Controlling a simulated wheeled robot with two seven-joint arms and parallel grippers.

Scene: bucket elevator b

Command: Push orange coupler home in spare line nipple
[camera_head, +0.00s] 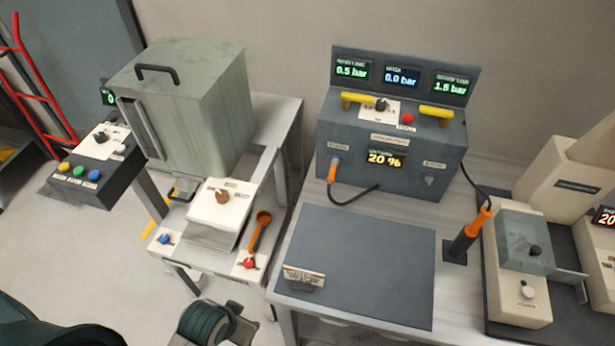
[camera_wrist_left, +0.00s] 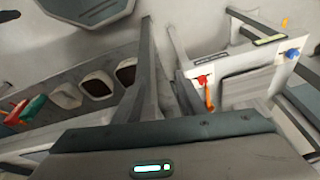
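An orange coupler (camera_head: 332,173) stands at the left port on the front of the grey control box, with a black hose curving from it to the right. I cannot tell how fully it is seated. A bare metal nipple (camera_head: 429,181) sits at the right of the same front, under a small label I cannot read; it may be the spare line nipple. My left wrist (camera_head: 212,323) shows at the bottom of the head view, well short of the box. Its gripper body fills the bottom of the left wrist view (camera_wrist_left: 165,135), but I cannot make out its fingertips clearly. My right gripper is not in view.
A dark mat (camera_head: 365,265) with a small labelled block (camera_head: 304,277) lies before the box. An orange-and-black handled tool (camera_head: 470,232) stands right of it. A beige machine (camera_head: 515,280) is further right. A grey-green cabinet (camera_head: 200,105) stands left, beyond a gap between tables.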

